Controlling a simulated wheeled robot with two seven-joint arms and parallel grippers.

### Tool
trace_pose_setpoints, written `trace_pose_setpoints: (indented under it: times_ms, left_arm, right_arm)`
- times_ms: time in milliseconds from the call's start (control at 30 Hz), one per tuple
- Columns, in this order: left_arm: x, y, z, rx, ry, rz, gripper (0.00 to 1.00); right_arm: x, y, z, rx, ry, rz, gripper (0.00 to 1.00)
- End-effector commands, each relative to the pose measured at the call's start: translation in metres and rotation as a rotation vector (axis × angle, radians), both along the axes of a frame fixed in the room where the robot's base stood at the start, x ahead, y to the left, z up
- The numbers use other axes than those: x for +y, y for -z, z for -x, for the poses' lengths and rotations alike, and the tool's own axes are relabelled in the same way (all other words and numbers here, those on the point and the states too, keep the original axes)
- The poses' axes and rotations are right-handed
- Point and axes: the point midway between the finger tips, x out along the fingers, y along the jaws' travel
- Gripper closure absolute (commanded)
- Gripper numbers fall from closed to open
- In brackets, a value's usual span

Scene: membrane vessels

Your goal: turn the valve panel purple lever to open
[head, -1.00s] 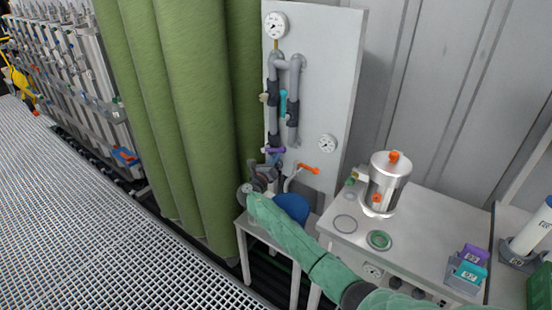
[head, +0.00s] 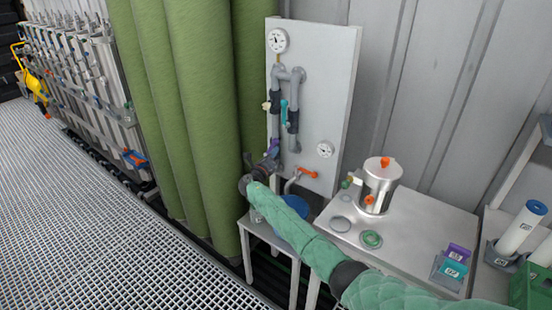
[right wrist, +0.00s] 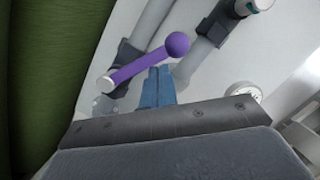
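The valve panel (head: 337,90) is an upright pale board with grey pipes and dark fittings. The purple lever (head: 274,146) sits low on its left pipe and slants upward to the right. In the right wrist view the purple lever (right wrist: 140,65) ends in a round knob and lies at an angle to the pipe. My right gripper (head: 268,163) is just below the lever. Its blue fingers (right wrist: 157,88) are together with nothing between them, and their tips are at the lever's underside. Contact is hard to confirm. My left gripper is out of view.
A teal lever (head: 284,112) is above and an orange lever (head: 307,173) is to the lower right. Gauges (head: 278,40) are on the panel. Green columns (head: 205,120) stand close at left. A bench (head: 420,225) with a metal vessel (head: 379,186) is at right.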

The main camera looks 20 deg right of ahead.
Motion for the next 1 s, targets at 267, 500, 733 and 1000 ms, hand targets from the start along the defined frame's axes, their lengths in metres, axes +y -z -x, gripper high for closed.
trace_pose_setpoints:
  times_ms: [267,500,733,1000]
  left_arm:
    - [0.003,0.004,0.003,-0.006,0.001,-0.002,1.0]
    - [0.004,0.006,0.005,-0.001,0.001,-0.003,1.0]
    - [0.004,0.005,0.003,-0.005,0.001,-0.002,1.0]
    - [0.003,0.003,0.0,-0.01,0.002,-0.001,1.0]
  right_arm:
    - [0.008,-0.013,-0.014,-0.002,-0.001,-0.001,1.0]
    - [0.014,-0.018,-0.021,-0.002,-0.001,-0.002,1.0]
    - [0.016,-0.02,-0.024,-0.001,0.0,-0.001,1.0]
    - [0.017,-0.02,-0.025,-0.001,0.0,-0.001,1.0]
